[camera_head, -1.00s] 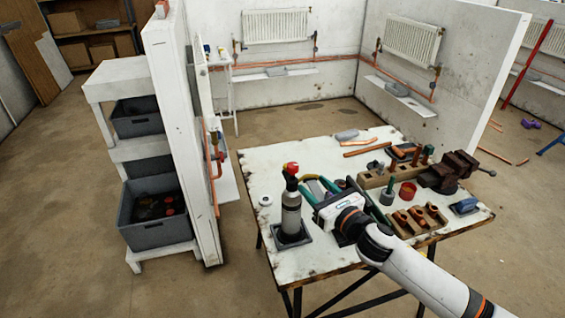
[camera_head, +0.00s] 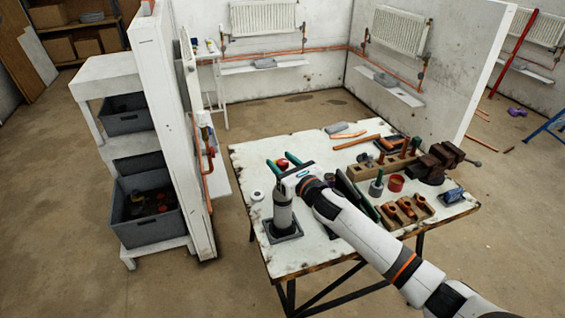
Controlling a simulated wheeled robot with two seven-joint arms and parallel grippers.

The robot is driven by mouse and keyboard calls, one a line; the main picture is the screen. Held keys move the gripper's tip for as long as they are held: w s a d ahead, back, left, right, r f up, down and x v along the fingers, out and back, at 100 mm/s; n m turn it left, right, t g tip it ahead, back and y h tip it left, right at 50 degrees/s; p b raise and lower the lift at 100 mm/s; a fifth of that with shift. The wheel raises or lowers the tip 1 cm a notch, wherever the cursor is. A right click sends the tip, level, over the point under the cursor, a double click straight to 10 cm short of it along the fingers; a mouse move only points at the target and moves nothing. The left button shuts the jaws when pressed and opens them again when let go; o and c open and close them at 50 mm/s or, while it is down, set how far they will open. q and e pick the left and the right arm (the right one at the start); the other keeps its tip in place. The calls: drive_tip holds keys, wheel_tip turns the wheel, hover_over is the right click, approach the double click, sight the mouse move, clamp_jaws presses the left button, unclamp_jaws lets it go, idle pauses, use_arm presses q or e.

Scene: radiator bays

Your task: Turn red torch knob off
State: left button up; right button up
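The torch is a grey cylinder (camera_head: 283,214) standing upright in a dark square base on the left part of the worktable (camera_head: 310,258). Its red knob (camera_head: 282,163) shows at the top. My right gripper (camera_head: 283,164) reaches in from the right over the torch top. Its two green fingers are apart, one on each side of the red knob in the picture. I cannot tell whether they touch it. The gripper body hides the upper part of the torch. My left gripper is not in view.
A wooden block with tools (camera_head: 372,169), a vise (camera_head: 436,162), a red ring-shaped cup (camera_head: 396,183) and a fittings holder (camera_head: 407,212) stand on the right of the table. A white partition (camera_head: 176,130) and a shelf with grey bins (camera_head: 146,215) stand left.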

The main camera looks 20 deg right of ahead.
drive_tip(key=c, duration=0.8)
drive_tip(key=m+h, duration=0.1)
drive_tip(key=h+b, duration=0.1)
drive_tip(key=shift+a+f+m+t+h, duration=0.1)
drive_tip(key=shift+f+m+t+h, duration=0.05)
drive_tip(key=shift+m+t+h, duration=0.2)
drive_tip(key=shift+m+h+b, duration=0.65)
drive_tip(key=shift+m+h, duration=0.2)
drive_tip(key=shift+h, duration=0.4)
drive_tip(key=m+g+h+b, duration=0.1)
drive_tip(key=m+h, duration=0.3)
drive_tip(key=h, duration=0.2)
drive_tip(key=shift+h, duration=0.4)
drive_tip(key=shift+m+g+h+b, duration=0.6)
drive_tip(key=shift+m+g+h, duration=1.15)
drive_tip(key=shift+m+h, duration=0.65)
drive_tip(key=shift+h, duration=0.5)
drive_tip(key=o, duration=0.9)
